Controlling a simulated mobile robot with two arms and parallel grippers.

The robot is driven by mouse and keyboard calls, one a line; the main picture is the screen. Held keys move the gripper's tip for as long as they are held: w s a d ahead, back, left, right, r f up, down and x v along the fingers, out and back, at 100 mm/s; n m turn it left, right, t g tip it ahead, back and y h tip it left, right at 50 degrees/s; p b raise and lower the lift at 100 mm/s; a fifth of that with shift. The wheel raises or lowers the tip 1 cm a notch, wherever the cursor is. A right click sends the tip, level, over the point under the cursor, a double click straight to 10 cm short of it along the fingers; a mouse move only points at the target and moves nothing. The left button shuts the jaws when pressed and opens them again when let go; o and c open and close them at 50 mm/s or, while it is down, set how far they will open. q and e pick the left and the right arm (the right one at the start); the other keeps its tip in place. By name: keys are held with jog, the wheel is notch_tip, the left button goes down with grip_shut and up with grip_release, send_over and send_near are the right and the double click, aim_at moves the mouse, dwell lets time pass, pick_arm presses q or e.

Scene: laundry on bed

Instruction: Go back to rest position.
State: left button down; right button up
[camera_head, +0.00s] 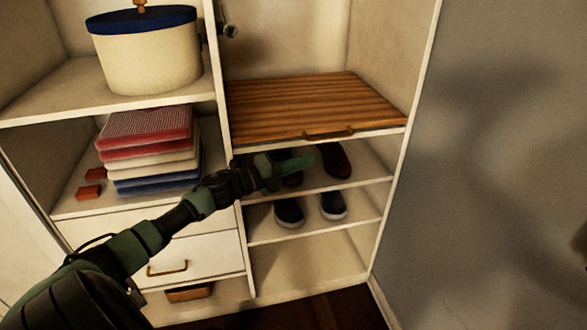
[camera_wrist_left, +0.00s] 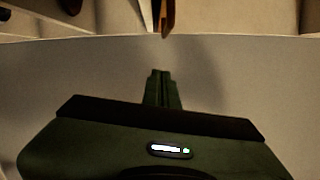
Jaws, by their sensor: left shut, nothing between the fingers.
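My left gripper (camera_head: 310,160) reaches in from the lower left in the head view and is in front of the shoe shelves, below a striped wooden board (camera_head: 310,103). Its fingers are shut with nothing between them. In the left wrist view the closed green fingers (camera_wrist_left: 161,88) point away toward a plain grey surface. The gripper and forearm hide part of the upper pair of shoes. My right gripper is not in view.
An open wardrobe holds a cream box with a blue lid (camera_head: 148,55), folded cloths (camera_head: 150,150), dark shoes (camera_head: 289,212) on shelves, and a white drawer (camera_head: 195,258). A white divider (camera_head: 226,120) stands beside my forearm. A grey wall (camera_head: 490,200) is at the right.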

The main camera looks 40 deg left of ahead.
pick_arm(q)
jog(key=v, duration=0.3)
jog(key=shift+s+d, duration=0.1)
